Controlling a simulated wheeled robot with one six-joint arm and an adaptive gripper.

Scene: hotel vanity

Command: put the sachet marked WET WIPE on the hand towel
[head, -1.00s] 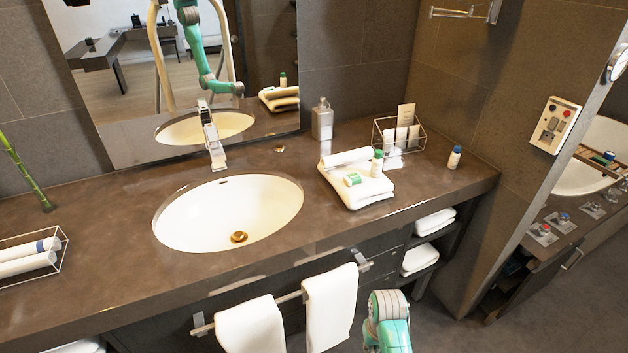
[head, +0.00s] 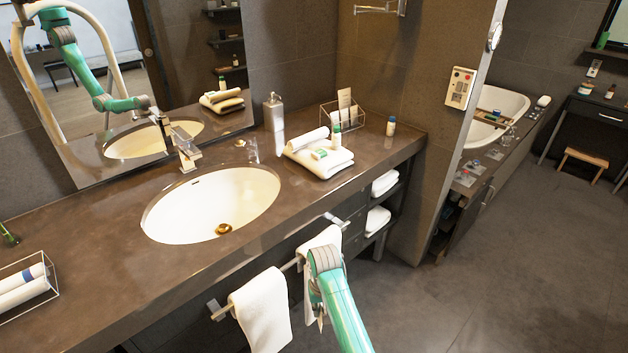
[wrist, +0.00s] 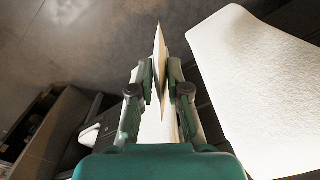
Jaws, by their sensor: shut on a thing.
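In the head view my arm reaches up from the bottom, in front of the rail below the counter; the gripper is mostly hidden there. A folded white towel (head: 330,171) lies on the counter right of the basin, apart from my gripper.
White towels (head: 262,312) hang from a rail along the counter front. A large white cloth (wrist: 258,90) fills the wrist view's right. The basin (head: 212,203) is left of the folded towel; a wire rack (head: 357,120) and dispenser (head: 274,113) stand behind. The counter's front right is clear.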

